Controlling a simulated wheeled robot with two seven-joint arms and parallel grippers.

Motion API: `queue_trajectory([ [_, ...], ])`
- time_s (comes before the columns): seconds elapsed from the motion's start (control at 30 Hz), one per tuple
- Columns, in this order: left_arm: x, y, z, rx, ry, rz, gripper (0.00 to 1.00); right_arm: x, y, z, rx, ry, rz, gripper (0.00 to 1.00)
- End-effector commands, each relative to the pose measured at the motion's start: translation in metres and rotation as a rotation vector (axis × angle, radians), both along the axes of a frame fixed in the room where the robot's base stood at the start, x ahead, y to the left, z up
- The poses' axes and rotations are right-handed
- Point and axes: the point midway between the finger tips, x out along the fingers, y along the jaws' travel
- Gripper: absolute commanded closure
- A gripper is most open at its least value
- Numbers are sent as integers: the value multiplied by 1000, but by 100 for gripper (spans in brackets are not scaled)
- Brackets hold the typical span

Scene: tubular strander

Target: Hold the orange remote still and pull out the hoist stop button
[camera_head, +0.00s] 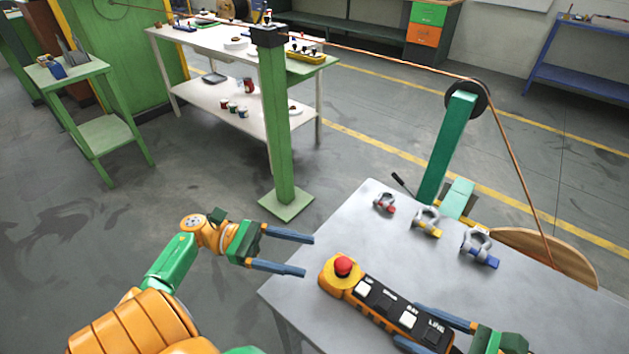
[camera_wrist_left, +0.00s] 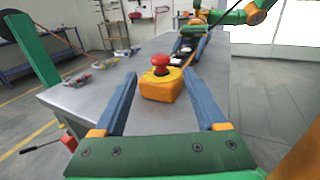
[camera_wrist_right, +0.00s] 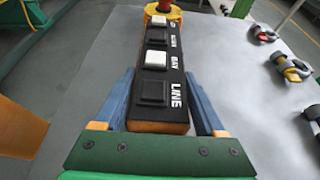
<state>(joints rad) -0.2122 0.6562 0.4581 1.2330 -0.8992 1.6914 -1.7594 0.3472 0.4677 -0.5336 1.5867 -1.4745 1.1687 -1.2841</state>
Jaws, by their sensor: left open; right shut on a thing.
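The orange remote (camera_head: 375,305) lies on the grey table, its black button face up with black and white buttons. The red stop button (camera_head: 343,266) sits on a yellow collar at its left end. My right gripper (camera_head: 409,322) is shut on the remote's other end, fingers on both sides, as the right wrist view (camera_wrist_right: 162,105) shows. My left gripper (camera_head: 308,256) is open and empty, left of the stop button and apart from it. In the left wrist view the red button (camera_wrist_left: 160,64) is ahead, between the open fingers (camera_wrist_left: 160,88).
Three shackles, with red (camera_head: 384,202), yellow (camera_head: 427,222) and blue (camera_head: 479,248) pins, lie at the back of the grey table (camera_head: 340,225). A green post with a pulley (camera_head: 466,100) stands behind it. Table around the button is clear.

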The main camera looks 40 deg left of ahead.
Motion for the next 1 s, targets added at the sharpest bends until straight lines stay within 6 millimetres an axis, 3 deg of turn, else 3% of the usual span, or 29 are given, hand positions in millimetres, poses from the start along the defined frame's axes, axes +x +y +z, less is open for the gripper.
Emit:
queue_trajectory([
  [0.2, 0, 0, 0, 0, 0, 0, 26, -1, 0, -1, 0, 2, 1, 100],
  [0.23, 0, 0, 0, 0, 1, 0, 26, -1, 0, 0, 0, 2, 1, 20],
  [0.3, 0, -1, 0, 0, 1, 0, 26, 0, 0, 0, 0, 2, 1, 1],
  [0.6, 0, -1, 0, 0, 1, -1, 26, 0, -7, 2, -1, 1, 0, 0],
  [1.0, 0, -1, 0, 0, 1, -1, 26, 0, -98, 39, -4, 2, -2, 0],
])
